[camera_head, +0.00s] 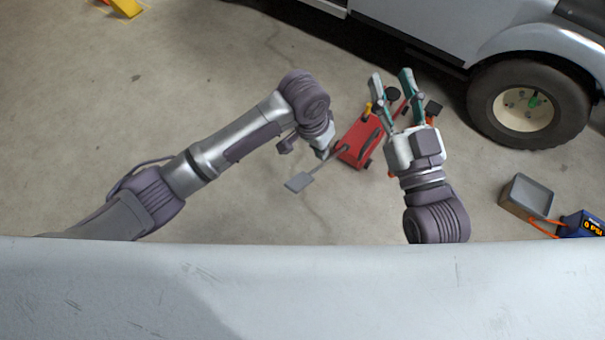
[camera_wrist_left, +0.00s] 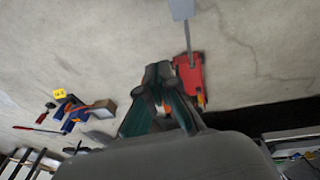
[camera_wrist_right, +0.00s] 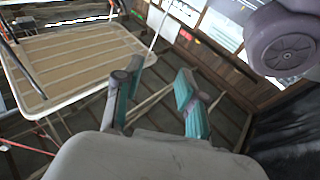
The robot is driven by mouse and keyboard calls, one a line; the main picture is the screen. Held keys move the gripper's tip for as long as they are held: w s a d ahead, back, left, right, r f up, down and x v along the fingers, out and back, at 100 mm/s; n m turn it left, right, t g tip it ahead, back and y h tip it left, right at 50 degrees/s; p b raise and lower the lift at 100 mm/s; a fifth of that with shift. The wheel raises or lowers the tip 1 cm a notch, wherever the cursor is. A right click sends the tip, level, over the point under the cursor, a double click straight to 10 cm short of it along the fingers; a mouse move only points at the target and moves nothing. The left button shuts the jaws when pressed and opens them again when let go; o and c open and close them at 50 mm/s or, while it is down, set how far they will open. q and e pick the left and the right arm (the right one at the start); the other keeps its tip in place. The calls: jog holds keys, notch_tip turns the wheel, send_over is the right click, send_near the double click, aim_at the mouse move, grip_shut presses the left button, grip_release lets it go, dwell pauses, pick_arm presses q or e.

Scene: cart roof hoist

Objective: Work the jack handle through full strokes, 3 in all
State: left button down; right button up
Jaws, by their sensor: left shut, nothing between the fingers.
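The red jack (camera_head: 360,140) stands on the concrete floor beside the vehicle. Its thin handle slants down to the left and ends in a flat grey pad (camera_head: 298,182). My left gripper (camera_head: 326,152) is over the handle between the pad and the jack body. The left wrist view shows its fingertips (camera_wrist_left: 158,72) together and empty, with the jack (camera_wrist_left: 188,72) and grey pad (camera_wrist_left: 181,9) beyond them. I cannot tell whether they touch the handle. My right gripper (camera_head: 392,78) is open, fingers apart, over the jack's right side in the head view, partly hiding it.
The vehicle's wheel (camera_head: 528,104) and side lie behind and right of the jack. A grey box (camera_head: 527,197) and a blue device (camera_head: 582,223) with orange cable are at the right. A yellow wedge (camera_head: 127,8) is at the far left.

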pick_arm(q)
jog(key=w+a+y, duration=0.1)
jog(key=a+y, duration=0.1)
jog(key=a, duration=0.1)
jog(key=shift+w+r, duration=0.1)
jog(key=shift+w, duration=0.3)
pick_arm(e)
jog(key=shift+s+r+t+y, duration=0.2)
jog(key=shift+r+t+y, duration=0.1)
jog(key=shift+r, duration=0.3)
